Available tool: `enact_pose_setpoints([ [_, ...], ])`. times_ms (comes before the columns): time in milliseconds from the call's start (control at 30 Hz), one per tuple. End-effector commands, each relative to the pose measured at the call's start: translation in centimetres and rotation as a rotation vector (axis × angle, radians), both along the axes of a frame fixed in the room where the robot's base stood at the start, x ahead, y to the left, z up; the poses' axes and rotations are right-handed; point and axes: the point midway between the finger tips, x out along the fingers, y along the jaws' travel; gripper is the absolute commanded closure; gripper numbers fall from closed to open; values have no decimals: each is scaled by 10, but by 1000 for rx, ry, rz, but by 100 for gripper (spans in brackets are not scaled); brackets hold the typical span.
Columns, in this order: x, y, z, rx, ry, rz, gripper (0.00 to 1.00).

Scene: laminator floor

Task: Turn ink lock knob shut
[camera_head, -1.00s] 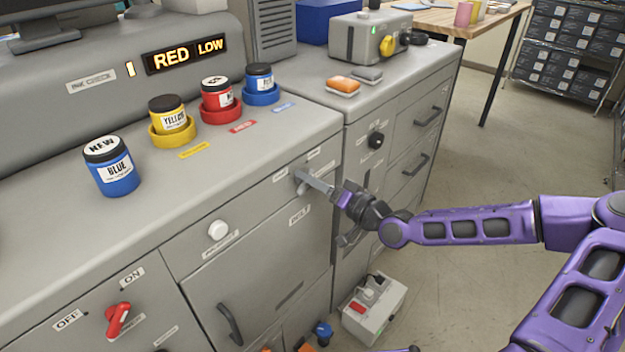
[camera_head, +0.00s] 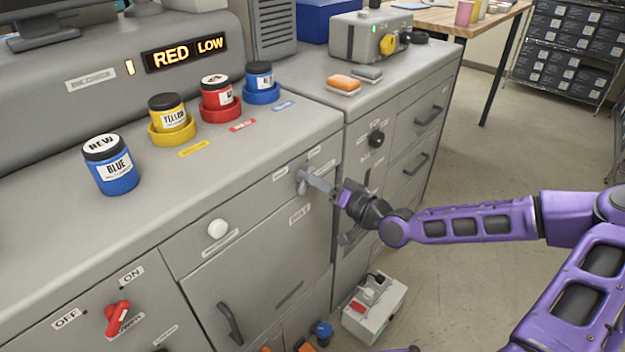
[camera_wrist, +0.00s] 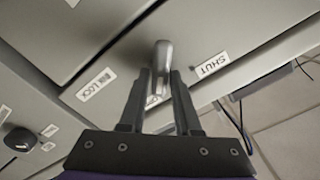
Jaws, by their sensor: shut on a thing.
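The ink lock knob (camera_head: 302,181) is a small grey lever on the upper right of the grey cabinet front. In the wrist view the knob (camera_wrist: 162,58) shows as a rounded metal handle between my fingers. An "INK LOCK" label (camera_wrist: 97,85) lies to its left and a "SHUT" label (camera_wrist: 212,65) to its right in that view. My gripper (camera_head: 322,187) reaches in from the right and is shut on the knob; it also shows in the wrist view (camera_wrist: 162,80). The label behind the fingers is partly hidden.
A white round knob (camera_head: 217,229) and a red switch (camera_head: 118,318) sit to the left on the cabinet. A black knob (camera_head: 376,139) is on the cabinet at right. Ink jars, including a blue one (camera_head: 111,165), stand on top. A grey box (camera_head: 374,308) stands on the floor below.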

Motion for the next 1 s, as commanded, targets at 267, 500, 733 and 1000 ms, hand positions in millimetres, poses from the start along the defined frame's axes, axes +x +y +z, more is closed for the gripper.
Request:
enact_pose_setpoints([
  [267, -1, 1, -1, -144, -144, 1, 100],
  [500, -3, 3, 0, -304, -305, 2, 100],
  [733, -4, 5, 0, -458, -460, 1, 100],
  [1000, -7, 7, 0, -638, -645, 1, 100],
])
